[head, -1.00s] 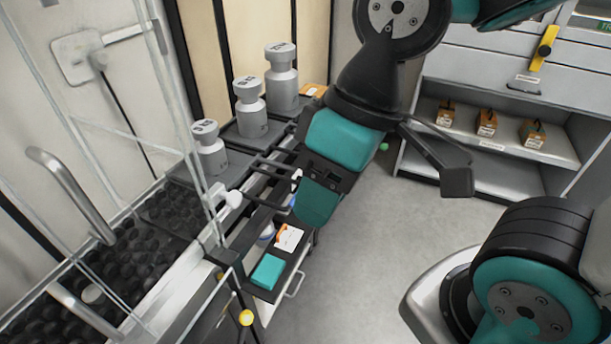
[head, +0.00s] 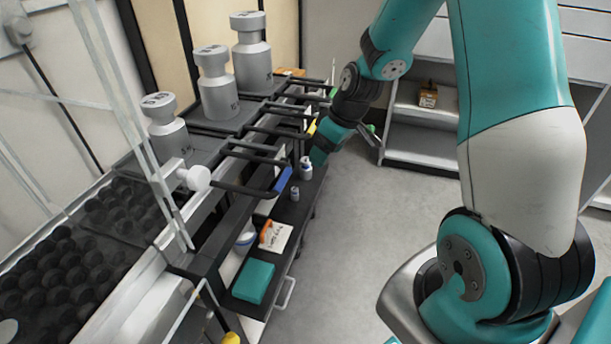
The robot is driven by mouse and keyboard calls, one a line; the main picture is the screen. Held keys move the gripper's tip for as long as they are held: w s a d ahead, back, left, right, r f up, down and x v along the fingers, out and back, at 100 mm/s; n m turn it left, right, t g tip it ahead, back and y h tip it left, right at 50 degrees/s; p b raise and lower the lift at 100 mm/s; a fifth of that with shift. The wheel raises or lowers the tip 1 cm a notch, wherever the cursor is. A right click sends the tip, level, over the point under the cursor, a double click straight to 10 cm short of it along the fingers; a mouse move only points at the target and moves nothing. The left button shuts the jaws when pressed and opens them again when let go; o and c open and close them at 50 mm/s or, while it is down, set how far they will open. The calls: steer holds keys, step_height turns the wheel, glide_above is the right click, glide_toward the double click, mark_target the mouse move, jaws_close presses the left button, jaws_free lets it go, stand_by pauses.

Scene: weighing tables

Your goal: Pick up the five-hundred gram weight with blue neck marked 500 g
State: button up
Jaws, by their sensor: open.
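Two small silver weights stand on the dark lower shelf: one (head: 306,168) farther back and a smaller one (head: 295,193) nearer.
Three large weights (head: 218,90) stand on the upper bench. Black bars (head: 256,152) jut out over the lower shelf. A teal box (head: 254,281) and an orange-and-white box (head: 274,236) lie on the near part of the shelf. The grey floor (head: 350,225) to the right is clear.

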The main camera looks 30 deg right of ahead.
mark_target(306, 159)
steer(key=w+d+f+n+t+y, duration=0.2)
steer(key=w+d+f+n, duration=0.1)
steer(key=d+f, duration=0.85)
steer(key=w+a, duration=0.1)
steer(key=w, duration=0.1)
steer(key=w+a, duration=0.2)
steer(key=w, duration=0.1)
steer(key=w+a, duration=0.2)
steer(key=shift+w+a+r, duration=0.1)
steer(key=shift+w+r, duration=0.1)
steer(key=shift+r, duration=0.05)
steer(key=shift+w+a, duration=1)
steer(key=shift+w, duration=0.2)
steer(key=shift+b+x, duration=0.45)
steer(key=shift+x, duration=0.95)
steer(key=shift+s+d, duration=0.1)
steer(key=shift+d, duration=0.05)
steer(key=c, duration=1.2)
jaws_close()
steer(key=shift+r, duration=0.15)
